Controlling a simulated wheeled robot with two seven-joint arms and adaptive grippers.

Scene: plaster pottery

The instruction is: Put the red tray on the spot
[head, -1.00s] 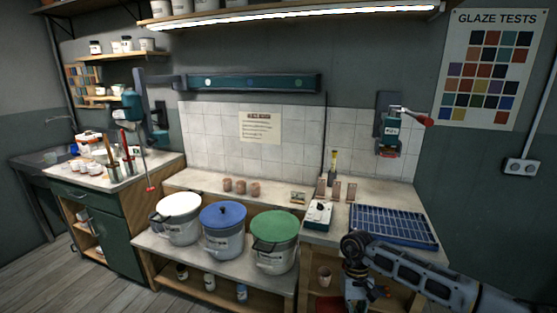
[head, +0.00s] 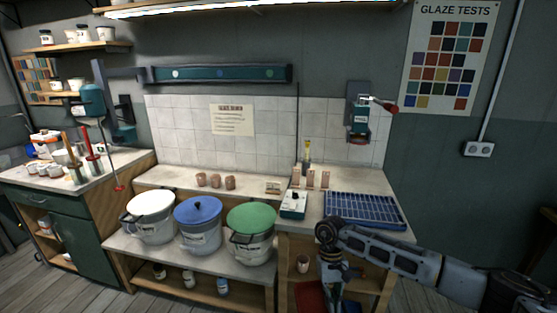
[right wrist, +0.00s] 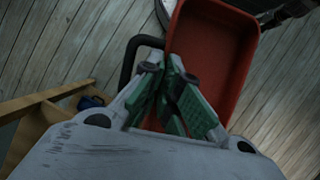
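The red tray (right wrist: 215,50) fills the upper middle of the right wrist view, with wood floor around it. My right gripper (right wrist: 174,75) has its green-padded fingers close together over the tray's near wall and appears shut on it; the exact contact is partly hidden by the fingers. In the head view a part of the red tray (head: 310,296) shows at the bottom edge, below my right arm, in front of the bench. My left gripper is not in view. I cannot make out a marked spot.
A bench holds a blue grid rack (head: 365,210), a small white device (head: 293,204) and several clay pieces. White (head: 150,205), blue (head: 198,210) and green (head: 251,218) lidded buckets stand on a lower bench to the left. Open floor lies to the right.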

